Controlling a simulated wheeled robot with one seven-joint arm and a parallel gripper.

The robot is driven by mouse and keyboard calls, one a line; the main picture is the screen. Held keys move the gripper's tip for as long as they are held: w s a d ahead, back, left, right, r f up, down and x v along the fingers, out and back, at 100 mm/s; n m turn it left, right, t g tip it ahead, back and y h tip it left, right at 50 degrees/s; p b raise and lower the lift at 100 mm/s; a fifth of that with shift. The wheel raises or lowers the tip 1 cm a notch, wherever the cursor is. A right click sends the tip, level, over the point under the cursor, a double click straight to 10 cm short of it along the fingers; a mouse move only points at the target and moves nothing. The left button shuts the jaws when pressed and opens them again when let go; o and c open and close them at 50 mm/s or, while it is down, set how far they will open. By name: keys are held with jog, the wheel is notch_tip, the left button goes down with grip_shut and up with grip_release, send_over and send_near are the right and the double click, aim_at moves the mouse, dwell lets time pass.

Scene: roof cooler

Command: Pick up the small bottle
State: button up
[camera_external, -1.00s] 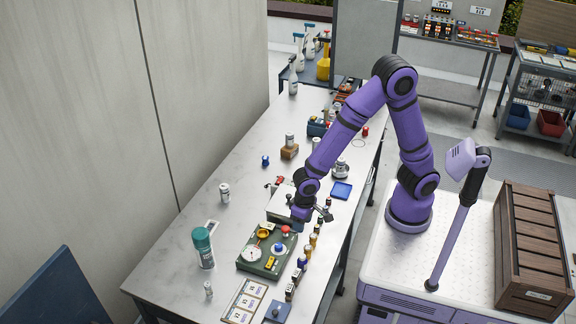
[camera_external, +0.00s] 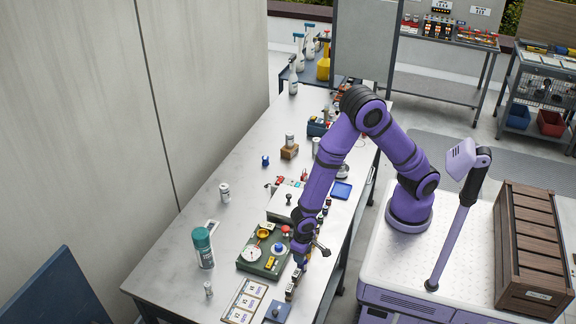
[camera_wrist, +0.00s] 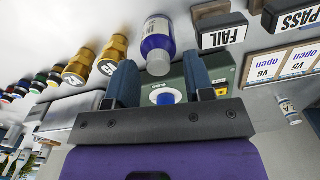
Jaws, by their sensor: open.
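In the external view my gripper (camera_external: 301,258) is low over the row along the table's right edge and largely hides this bottle. Another small bottle (camera_external: 208,289), pale with a grey cap, stands at the near left; it also shows in the wrist view (camera_wrist: 288,108).
Brass fittings (camera_wrist: 108,53) stand close beside the blue bottle, with FAIL (camera_wrist: 222,31) and PASS blocks on its other side. A green gauge box (camera_external: 262,254) is left of my gripper.

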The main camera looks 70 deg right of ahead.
jog(key=shift+d+f, duration=0.1)
jog(key=shift+f, duration=2.05)
jog(key=c, duration=0.6)
jog(key=shift+r, duration=0.1)
